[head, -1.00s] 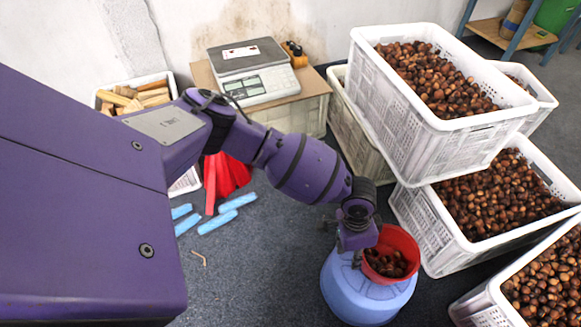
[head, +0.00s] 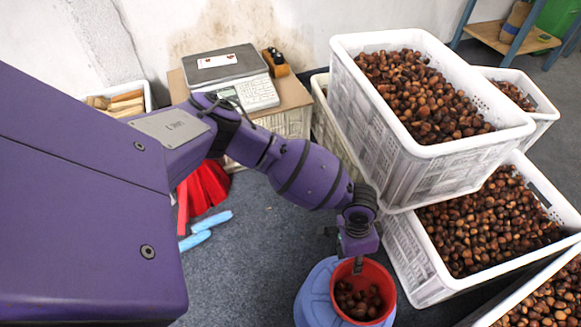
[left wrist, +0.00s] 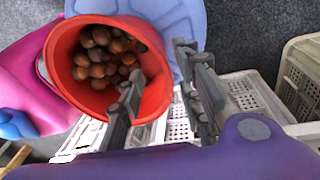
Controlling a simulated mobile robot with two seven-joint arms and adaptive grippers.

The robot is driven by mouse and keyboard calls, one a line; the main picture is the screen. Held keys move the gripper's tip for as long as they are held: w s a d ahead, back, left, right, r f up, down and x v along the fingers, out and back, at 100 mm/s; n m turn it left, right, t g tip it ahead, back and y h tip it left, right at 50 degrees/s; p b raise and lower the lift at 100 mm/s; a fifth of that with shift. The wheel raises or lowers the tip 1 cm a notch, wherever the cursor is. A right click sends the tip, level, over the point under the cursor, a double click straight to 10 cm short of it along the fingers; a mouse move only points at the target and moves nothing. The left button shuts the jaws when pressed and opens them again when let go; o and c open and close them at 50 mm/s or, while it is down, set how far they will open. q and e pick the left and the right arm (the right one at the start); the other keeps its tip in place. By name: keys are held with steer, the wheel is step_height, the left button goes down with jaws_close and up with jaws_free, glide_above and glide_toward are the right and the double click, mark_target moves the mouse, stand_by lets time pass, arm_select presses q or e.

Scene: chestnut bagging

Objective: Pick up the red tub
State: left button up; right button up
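The red tub (head: 383,281) holds brown chestnuts and stands on a round blue stool or lid (head: 314,297). My left gripper (head: 357,264) is at the tub's back rim, pointing down. In the left wrist view, the tub (left wrist: 69,52) lies left of centre, and my left gripper (left wrist: 158,68) is open with its fingers apart. One finger overlaps the tub's inside and the other is beyond its rim, so the tub's wall shows between them. Whether either finger touches the wall cannot be told. My right gripper is not in view.
White crates of chestnuts, including a stacked one (head: 366,120), stand close on the right. A scale (head: 226,68) sits on a box at the back. Red bags (head: 204,186) and blue pieces (head: 211,221) lie on the floor. Grey floor left of the blue stool is clear.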

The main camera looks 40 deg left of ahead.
arm_select(q)
steer(key=shift+w+d+f+b, duration=0.1)
steer(key=shift+f+b, duration=0.15)
steer(key=shift+f, duration=0.2)
steer(key=shift+w+d+f+b, duration=0.1)
steer(key=shift+f+b, duration=0.1)
steer(key=shift+f, duration=0.2)
steer(key=f+b, duration=0.2)
steer(key=f, duration=0.1)
steer(key=shift+d+f, duration=0.3)
steer(key=shift+d, duration=0.1)
steer(key=shift+f, duration=0.15)
jaws_close()
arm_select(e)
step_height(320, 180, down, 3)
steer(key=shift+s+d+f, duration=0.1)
